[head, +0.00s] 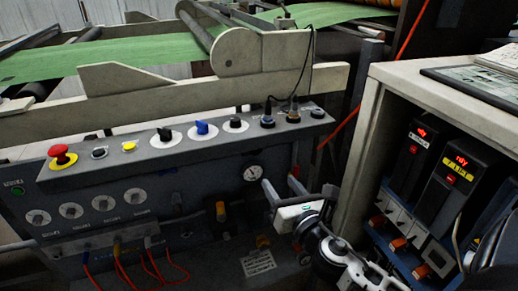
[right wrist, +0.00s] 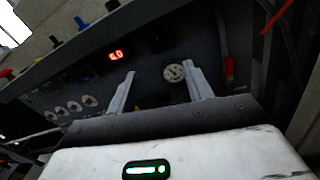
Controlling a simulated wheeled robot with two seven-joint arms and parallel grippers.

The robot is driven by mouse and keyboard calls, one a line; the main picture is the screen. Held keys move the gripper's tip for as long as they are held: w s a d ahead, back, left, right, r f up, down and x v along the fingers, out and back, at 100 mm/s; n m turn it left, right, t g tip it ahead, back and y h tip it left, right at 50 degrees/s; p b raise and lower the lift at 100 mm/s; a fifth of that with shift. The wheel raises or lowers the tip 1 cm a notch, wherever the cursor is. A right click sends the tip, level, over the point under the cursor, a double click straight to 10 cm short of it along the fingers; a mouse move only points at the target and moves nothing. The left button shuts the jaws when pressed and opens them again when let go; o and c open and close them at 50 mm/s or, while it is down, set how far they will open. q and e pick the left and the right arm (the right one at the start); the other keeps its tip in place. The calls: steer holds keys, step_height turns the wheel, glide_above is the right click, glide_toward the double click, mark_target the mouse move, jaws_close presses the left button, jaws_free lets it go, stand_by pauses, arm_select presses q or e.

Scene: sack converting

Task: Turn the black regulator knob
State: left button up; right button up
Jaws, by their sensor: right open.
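My right gripper (head: 280,182) is open and empty, its two fingers pointing at the front of the dark control console (head: 110,190). In the right wrist view the gripper (right wrist: 160,70) has its fingers spread, with a round white pressure gauge (right wrist: 174,73) showing between them, near the right finger. In the head view the gauge (head: 253,173) is just left of the fingertips. I cannot make out the black regulator knob with certainty; the area below the gauge is dark and partly behind the gripper. My left gripper is not in view.
The console's sloped top carries a red emergency button (head: 62,155), a blue selector (head: 202,129) and black selectors. A red digital display (right wrist: 116,55) shows in the wrist view. A light cabinet (head: 365,130) with controllers stands close right of my right arm.

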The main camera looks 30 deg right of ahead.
steer(key=w+d, duration=0.2)
steer(key=w, duration=1.1)
steer(key=shift+d+b, duration=0.25)
steer(key=shift+b, duration=0.1)
steer(key=c, duration=1)
